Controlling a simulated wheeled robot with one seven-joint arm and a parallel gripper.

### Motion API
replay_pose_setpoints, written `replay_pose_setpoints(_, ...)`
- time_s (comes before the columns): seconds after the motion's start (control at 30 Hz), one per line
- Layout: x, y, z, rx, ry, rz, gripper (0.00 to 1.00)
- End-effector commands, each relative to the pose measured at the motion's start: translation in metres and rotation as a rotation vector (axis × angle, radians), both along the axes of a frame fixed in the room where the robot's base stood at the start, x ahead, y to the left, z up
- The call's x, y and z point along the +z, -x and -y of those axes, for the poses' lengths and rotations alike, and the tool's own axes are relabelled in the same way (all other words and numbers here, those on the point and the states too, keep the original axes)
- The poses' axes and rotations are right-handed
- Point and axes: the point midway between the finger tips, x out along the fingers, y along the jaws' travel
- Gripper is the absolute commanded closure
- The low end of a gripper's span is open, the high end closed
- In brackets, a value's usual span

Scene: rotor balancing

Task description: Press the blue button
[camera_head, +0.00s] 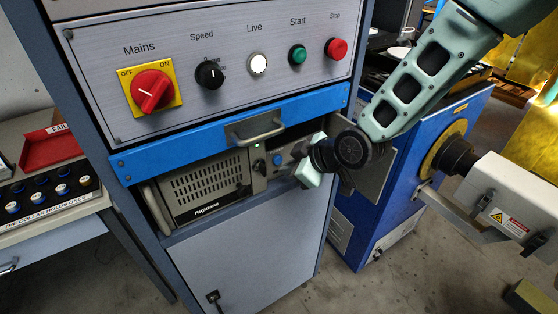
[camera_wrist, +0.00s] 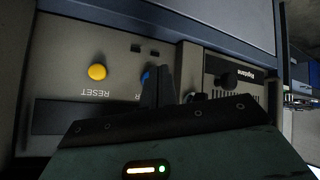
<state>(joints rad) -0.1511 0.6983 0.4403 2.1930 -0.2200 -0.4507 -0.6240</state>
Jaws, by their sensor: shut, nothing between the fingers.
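The blue button (camera_head: 277,160) is on the front of the beige instrument (camera_head: 205,185), in the rack bay below the blue drawer. In the wrist view the picture is upside down, and the blue button (camera_wrist: 146,76) shows as a sliver, mostly covered by my fingers. My gripper (camera_wrist: 158,84) is shut and empty, its fingertips pointing at the panel right by the button. I cannot tell whether they touch it. In the head view my gripper (camera_head: 298,168) is just right of the blue button, close to the instrument's face.
A yellow RESET button (camera_wrist: 97,71) sits beside the blue one in the wrist view. A black knob (camera_wrist: 228,80) is on the other side. Above the bay are the blue drawer's handle (camera_head: 256,128) and a panel with the red Mains switch (camera_head: 152,91).

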Motion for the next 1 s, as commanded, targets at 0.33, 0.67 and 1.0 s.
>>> replay_pose_setpoints(0.33, -0.0001, -0.0046, -0.0032, 0.0, 0.0, 0.002, 1.0)
replay_pose_setpoints(0.67, 0.0002, -0.007, -0.0048, 0.0, 0.0, 0.0, 1.0)
replay_pose_setpoints(1.0, 0.0001, -0.0085, -0.006, 0.0, 0.0, 0.0, 1.0)
